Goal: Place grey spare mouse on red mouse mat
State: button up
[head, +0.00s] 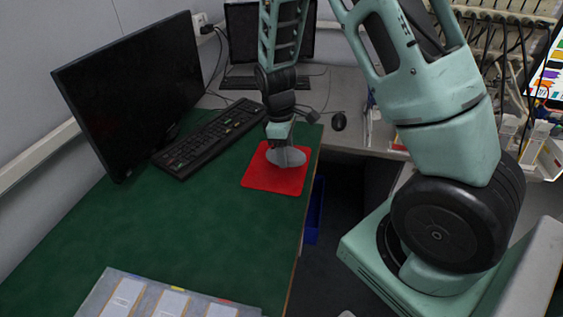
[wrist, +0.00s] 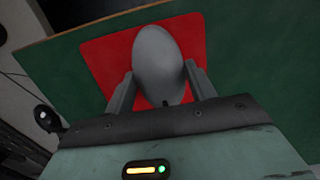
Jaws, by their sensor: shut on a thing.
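The grey mouse (wrist: 157,62) is between the two fingers of my gripper (wrist: 159,85), which is shut on it. In the head view the grey mouse (head: 287,157) shows at the tip of my gripper (head: 283,148), over the red mouse mat (head: 270,182). The red mat lies flat on the green desk and also shows behind the mouse in the wrist view (wrist: 108,58). I cannot tell whether the mouse touches the mat or hangs just above it.
A black keyboard (head: 210,138) and a monitor (head: 130,90) stand left of the mat on the green desk (head: 190,220). A dark mouse (head: 339,121) lies on the grey surface behind. The desk's right edge is close to the mat.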

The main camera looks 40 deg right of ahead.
aim_at(285, 173)
jog(key=shift+f, duration=2.6)
jog(key=shift+f, duration=0.2)
jog(key=o, duration=1)
jog(key=shift+r, duration=0.1)
